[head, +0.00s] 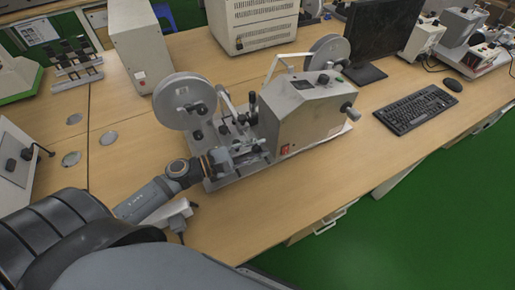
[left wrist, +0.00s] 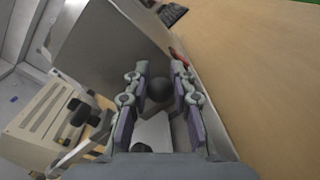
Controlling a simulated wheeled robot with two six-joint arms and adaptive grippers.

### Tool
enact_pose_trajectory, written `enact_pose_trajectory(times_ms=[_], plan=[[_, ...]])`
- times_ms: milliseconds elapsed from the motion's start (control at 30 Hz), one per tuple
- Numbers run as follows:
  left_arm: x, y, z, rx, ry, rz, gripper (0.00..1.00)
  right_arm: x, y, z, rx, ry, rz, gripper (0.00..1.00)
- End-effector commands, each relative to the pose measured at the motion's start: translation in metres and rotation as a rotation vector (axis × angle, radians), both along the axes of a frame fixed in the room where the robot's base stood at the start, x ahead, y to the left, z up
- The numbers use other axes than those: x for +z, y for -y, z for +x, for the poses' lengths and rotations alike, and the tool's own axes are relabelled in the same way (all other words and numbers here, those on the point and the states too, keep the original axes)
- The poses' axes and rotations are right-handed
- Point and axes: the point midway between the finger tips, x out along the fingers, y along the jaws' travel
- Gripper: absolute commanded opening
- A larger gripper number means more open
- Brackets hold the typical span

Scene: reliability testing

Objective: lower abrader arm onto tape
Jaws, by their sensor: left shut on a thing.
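The tape abrader (head: 300,118) stands on the table, a grey boxy housing on a metal base plate, with a large tape reel (head: 185,100) at its left and a second reel (head: 327,52) behind. My left gripper (head: 250,151) reaches in low at the front left of the housing. In the left wrist view its two fingers (left wrist: 160,100) stand either side of a dark round knob (left wrist: 160,87), apparently on the abrader arm, and are shut on it. The rest of the arm and its contact with the tape are hidden by my gripper. My right gripper is not in view.
A monitor (head: 384,35), keyboard (head: 417,108) and mouse (head: 452,85) are to the right. Beige instrument boxes (head: 148,58) stand behind. The wooden table (head: 270,195) is clear in front of the abrader, up to its front edge.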

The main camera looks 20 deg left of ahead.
Motion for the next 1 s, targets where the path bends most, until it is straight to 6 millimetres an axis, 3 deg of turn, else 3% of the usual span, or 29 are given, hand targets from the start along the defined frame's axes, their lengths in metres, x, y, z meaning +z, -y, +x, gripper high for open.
enact_pose_trajectory(times_ms=[33, 67, 200, 667, 767, 1000], plan=[[-0.001, -0.002, 0.001, 0.008, -0.003, 0.001, 0.00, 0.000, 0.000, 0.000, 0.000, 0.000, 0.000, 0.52], [-0.001, -0.002, 0.001, 0.008, -0.003, 0.001, 0.28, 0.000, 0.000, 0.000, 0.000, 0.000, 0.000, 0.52], [-0.001, -0.002, 0.001, 0.007, -0.003, 0.002, 0.46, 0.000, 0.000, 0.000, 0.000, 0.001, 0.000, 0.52], [0.002, -0.001, 0.001, 0.002, 0.000, 0.001, 0.46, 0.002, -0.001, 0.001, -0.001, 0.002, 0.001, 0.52], [0.012, 0.000, 0.000, 0.002, 0.000, 0.001, 0.46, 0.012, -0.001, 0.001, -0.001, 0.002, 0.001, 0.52], [0.068, -0.003, 0.003, 0.001, 0.001, 0.003, 0.46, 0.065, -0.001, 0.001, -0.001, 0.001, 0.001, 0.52]])
